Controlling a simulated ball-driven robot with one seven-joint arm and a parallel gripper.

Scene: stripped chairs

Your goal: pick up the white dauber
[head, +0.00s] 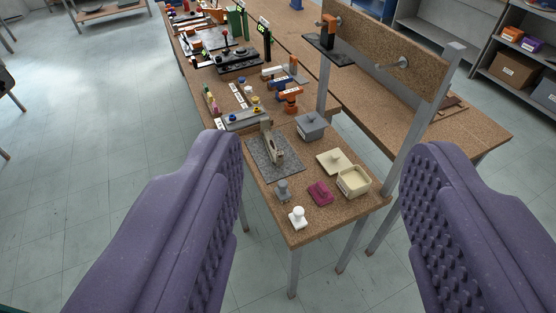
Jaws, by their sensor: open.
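The white dauber (297,217) stands upright at the near end of the brown workbench (340,214), close to its front left corner. It has a round knob on top and a wider base. My gripper (322,200) is open, with one purple studded finger at each side of the picture. The dauber shows in the gap between the fingers, nearer the left one, and lies beyond them. Nothing is between the fingers, and neither finger touches the dauber.
A grey dauber-like piece (283,190) stands just behind the white one. A maroon block (320,192) and a cream open box (353,181) are to the right. A grey slab (285,168) holds an upright metal piece. A post and board (385,48) rise at right.

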